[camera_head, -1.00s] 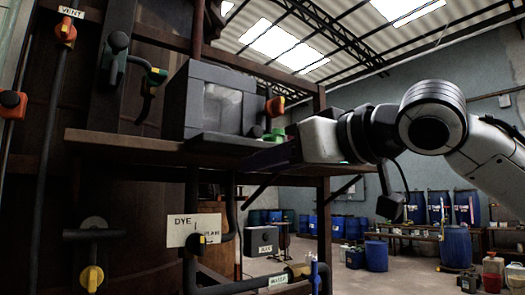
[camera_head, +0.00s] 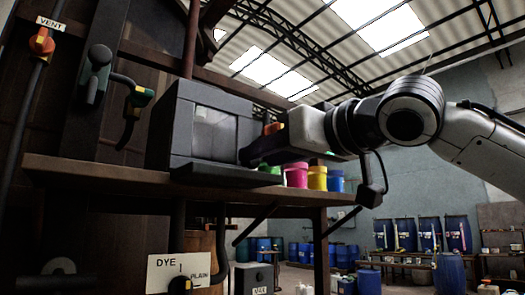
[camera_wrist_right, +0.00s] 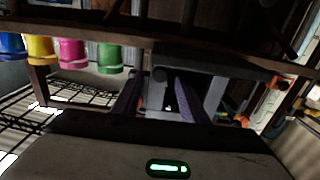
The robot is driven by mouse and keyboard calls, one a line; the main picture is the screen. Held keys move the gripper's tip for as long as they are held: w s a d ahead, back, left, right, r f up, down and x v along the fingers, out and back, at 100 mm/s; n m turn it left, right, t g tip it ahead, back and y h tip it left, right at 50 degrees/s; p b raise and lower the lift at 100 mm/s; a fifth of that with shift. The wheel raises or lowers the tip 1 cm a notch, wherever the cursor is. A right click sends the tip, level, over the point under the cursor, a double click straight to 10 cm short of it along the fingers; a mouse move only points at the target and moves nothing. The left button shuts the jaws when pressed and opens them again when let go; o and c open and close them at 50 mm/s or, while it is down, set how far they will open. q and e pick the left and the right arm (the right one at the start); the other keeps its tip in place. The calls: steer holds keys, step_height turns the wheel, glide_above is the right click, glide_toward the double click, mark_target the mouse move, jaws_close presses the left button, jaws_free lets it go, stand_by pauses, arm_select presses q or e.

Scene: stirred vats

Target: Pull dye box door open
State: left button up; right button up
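The dye box (camera_head: 170,130) is a dark grey box on a wooden shelf, with a paler panel (camera_head: 212,130) in its front and a dark flat ledge (camera_head: 225,176) jutting out at its foot. The panel looks closed, though I cannot be sure. My right gripper (camera_head: 246,155) reaches in from the right at the box's front right edge and hides part of it. In the right wrist view its two purple fingers (camera_wrist_right: 158,98) stand apart with a gap between them, near grey box parts (camera_wrist_right: 214,92). I see no clear contact. My left gripper is out of view.
Green, pink (camera_head: 296,174), yellow (camera_head: 317,178) and blue (camera_head: 336,181) cups stand on the wooden shelf (camera_head: 110,172) right of the box, just under my gripper. Valve handles and pipes (camera_head: 130,100) are at the left. Blue barrels stand far back.

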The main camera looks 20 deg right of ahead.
steer(key=shift+w+a, duration=0.2)
steer(key=shift+w, duration=0.45)
jaws_close()
steer(key=shift+a, duration=0.15)
